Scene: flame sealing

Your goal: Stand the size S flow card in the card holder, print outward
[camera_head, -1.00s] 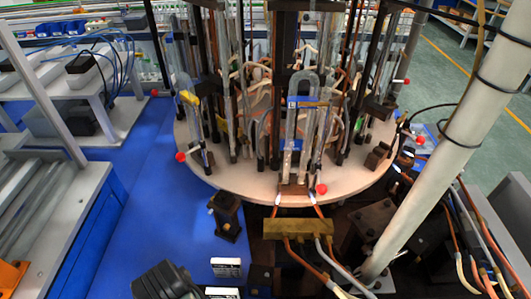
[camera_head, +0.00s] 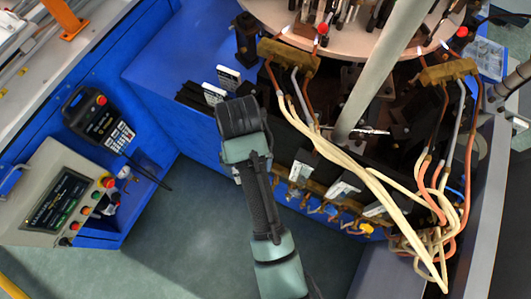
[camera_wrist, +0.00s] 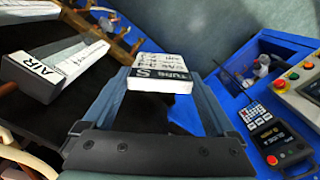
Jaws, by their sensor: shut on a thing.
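The size S card (camera_wrist: 160,72) is white with dark print reading TUBE S, upside down in the wrist view. It is between the fingertips of my gripper (camera_wrist: 160,88), which is shut on it, with its printed face toward the camera. In the head view my arm hides the gripper and most or all of the card. Two white printed cards, one farther back (camera_head: 229,77) and one nearer (camera_head: 213,93), stand on the blue deck by a low dark block (camera_head: 192,96), which may be the card holder.
A white block marked AIR (camera_wrist: 32,78) lies left in the wrist view. A control panel (camera_head: 62,200) and a pendant (camera_head: 100,118) are at the left in the head view. Pale hoses (camera_head: 370,175) and brass manifolds (camera_head: 290,55) crowd the right. Floor is clear below the panel.

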